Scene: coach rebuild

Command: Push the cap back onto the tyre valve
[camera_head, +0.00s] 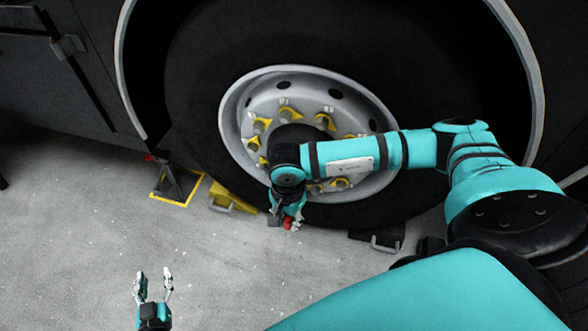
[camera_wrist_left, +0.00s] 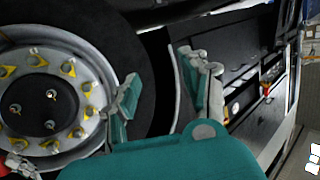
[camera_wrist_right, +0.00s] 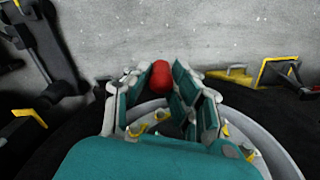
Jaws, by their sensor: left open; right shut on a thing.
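The big black tyre (camera_head: 200,85) stands around a silver wheel rim (camera_head: 262,88) with yellow-marked nuts. My right arm crosses in front of the wheel. My right gripper (camera_head: 287,218) is low at the tyre's bottom edge, shut on a small rounded red cap (camera_wrist_right: 160,72). The red cap sits between the fingertips in the right wrist view and also shows in the head view (camera_head: 288,224). The valve cannot be made out in any view. My left gripper (camera_head: 153,274) is open and empty over the floor at the lower left, away from the wheel.
A yellow chock (camera_head: 234,199) sits on the floor left of the tyre's base, a black chock (camera_head: 378,240) to its right. A dark stand (camera_head: 177,182) in a yellow-edged square is further left. The grey floor (camera_head: 75,220) is clear at the left.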

